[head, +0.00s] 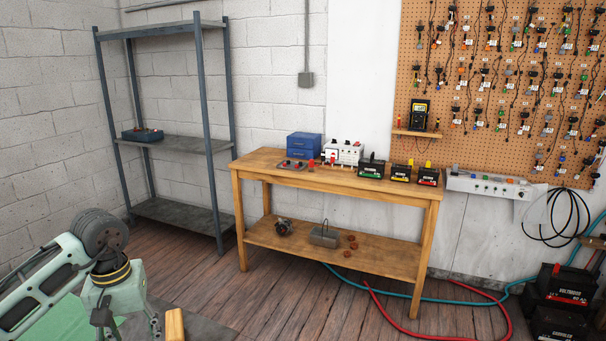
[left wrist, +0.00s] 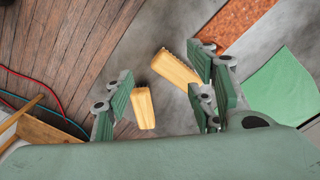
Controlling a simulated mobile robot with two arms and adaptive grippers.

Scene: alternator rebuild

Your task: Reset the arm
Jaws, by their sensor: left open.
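My left arm comes in at the lower left of the head view, bent at a dark grey joint. Its left gripper (head: 127,325) points down, with its fingers spread at the bottom edge of the picture. In the left wrist view the same gripper (left wrist: 160,90) is open. Two tan wooden pieces, one nearer the left finger (left wrist: 143,108) and one nearer the right finger (left wrist: 174,68), show between and beyond the fingers. They appear unheld. One tan wooden piece (head: 175,325) also shows beside the gripper in the head view. My right gripper is in neither view.
A wooden workbench (head: 268,163) stands ahead, with battery-like boxes and instruments on top. A grey metal shelf (head: 176,144) stands at left. Red (head: 390,314) and teal hoses (head: 450,300) lie on the floor. Black units (head: 560,290) stand at lower right. Open plank floor lies before the bench.

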